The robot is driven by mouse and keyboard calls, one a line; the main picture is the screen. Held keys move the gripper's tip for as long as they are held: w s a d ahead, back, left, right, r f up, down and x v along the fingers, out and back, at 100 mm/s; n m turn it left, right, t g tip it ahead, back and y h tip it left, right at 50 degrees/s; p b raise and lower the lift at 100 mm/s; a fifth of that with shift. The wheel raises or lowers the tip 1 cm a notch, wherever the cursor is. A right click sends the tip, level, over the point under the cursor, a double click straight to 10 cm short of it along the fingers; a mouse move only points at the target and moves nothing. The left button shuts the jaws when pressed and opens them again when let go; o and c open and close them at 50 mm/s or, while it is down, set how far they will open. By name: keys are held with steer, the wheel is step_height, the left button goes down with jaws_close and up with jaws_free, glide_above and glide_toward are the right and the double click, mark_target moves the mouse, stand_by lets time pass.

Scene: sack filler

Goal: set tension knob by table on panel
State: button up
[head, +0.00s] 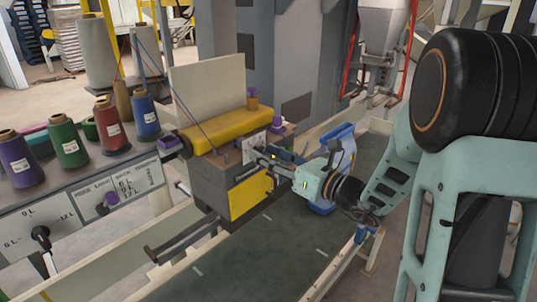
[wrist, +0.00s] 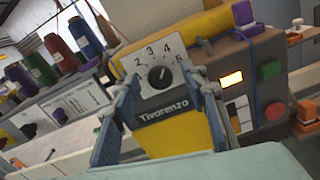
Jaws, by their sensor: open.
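The black tension knob (wrist: 160,76) sits on a white dial plate (wrist: 147,92) with printed numbers; 2, 3 and 4 are readable, others are partly covered. A light mark shows on the knob, but I cannot tell exactly which number it points to. My gripper (wrist: 165,80) is open, its fingers left and right of the knob with gaps visible. In the head view my gripper (head: 267,160) is at the front of the brown and yellow sewing head (head: 247,192), hiding the knob. A panel with a printed table (head: 128,183) stands left; its text is only partly legible.
Several thread cones, among them a green one (head: 69,140), stand on the ledge above the panel. The panel carries a black knob (head: 41,235) and a purple knob (head: 108,202). A lit yellow button (wrist: 232,79) and a green button (wrist: 271,70) are right of the dial.

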jaws_close()
steer(key=shift+f+b, duration=0.1)
steer(key=shift+b, duration=0.35)
steer(key=n+b, duration=0.7)
steer(key=b, duration=0.4)
steer(key=shift+s+n, duration=0.1)
steer(key=shift+n, duration=0.2)
